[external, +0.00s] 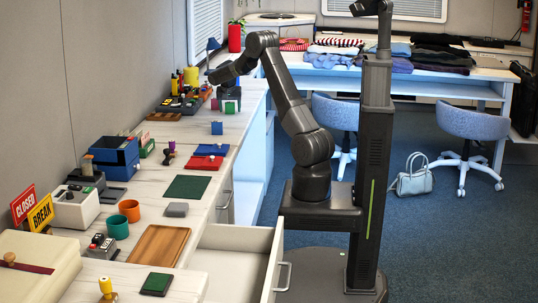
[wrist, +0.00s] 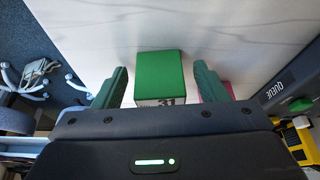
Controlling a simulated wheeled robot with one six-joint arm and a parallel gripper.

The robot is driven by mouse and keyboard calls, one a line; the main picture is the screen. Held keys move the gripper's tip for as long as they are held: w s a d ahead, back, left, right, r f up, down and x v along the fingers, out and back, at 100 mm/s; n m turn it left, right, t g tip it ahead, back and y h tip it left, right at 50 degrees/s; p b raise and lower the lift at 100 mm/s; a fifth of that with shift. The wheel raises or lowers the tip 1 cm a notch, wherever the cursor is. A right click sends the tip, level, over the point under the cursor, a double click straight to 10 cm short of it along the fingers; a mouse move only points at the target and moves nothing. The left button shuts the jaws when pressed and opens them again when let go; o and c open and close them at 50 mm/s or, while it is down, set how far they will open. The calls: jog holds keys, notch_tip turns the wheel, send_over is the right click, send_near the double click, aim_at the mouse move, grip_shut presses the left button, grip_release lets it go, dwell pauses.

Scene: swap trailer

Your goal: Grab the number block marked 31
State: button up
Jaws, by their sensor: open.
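The number block marked 31 (wrist: 160,72) is a green block with a white face carrying dark digits, partly cut off by my gripper body in the wrist view. My gripper (wrist: 160,78) is open, with one green finger on each side of the block and a visible gap on both sides. In the external view my gripper (external: 219,78) points down just above a small group of blocks at the far end of the counter. A green block (external: 231,93) shows there under it, partly hidden by the gripper.
A pink block (wrist: 228,91) is close beside the right finger in the wrist view. A dark box labelled QUEUE (wrist: 285,92) stands further right. A blue block (external: 217,128) sits nearer on the counter.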

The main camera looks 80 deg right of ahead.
jog(key=c, duration=1)
